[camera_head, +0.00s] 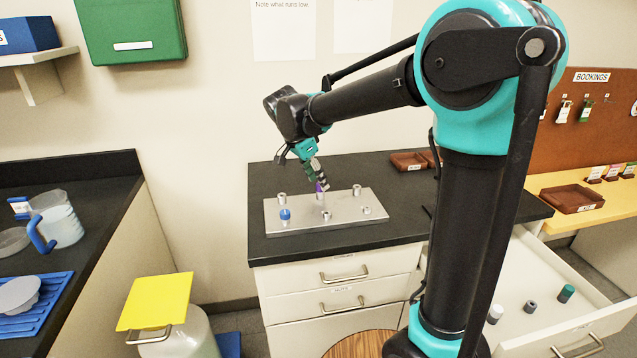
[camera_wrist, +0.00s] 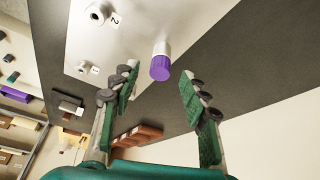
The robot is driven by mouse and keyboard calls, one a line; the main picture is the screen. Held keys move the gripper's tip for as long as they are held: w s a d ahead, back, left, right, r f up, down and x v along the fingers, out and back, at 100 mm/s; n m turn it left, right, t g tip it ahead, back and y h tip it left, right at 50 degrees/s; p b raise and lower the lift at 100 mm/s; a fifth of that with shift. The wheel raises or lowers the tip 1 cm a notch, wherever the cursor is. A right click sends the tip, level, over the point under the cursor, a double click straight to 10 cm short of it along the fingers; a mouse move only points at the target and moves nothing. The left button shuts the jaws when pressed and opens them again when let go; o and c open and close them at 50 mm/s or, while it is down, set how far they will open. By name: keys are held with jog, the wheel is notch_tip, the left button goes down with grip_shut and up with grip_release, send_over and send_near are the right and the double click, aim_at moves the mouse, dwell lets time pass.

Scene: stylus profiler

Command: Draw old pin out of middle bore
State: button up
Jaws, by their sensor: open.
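A purple-topped pin (camera_head: 319,188) stands upright in the back middle bore of a pale metal plate (camera_head: 290,230) on the dark bench. In the wrist view the purple pin (camera_wrist: 160,68) rises from a light sleeve, near the gap between my fingertips. My gripper (camera_wrist: 158,84) is open, with one green-padded finger on each side and visible space between each and the pin. In the head view my gripper (camera_head: 319,176) hangs just above the purple pin and partly hides it. A blue-topped pin (camera_head: 285,214) stands in the plate's front left position.
Other bores, one (camera_head: 357,190) at back right, show bare metal collars. An open drawer (camera_head: 520,340) at lower right holds a white, a grey and a green piece (camera_head: 566,293). Brown trays (camera_head: 408,161) sit at the bench's back. A yellow-lidded container (camera_head: 155,300) stands left of the bench.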

jog(key=shift+x, duration=0.95)
grip_shut()
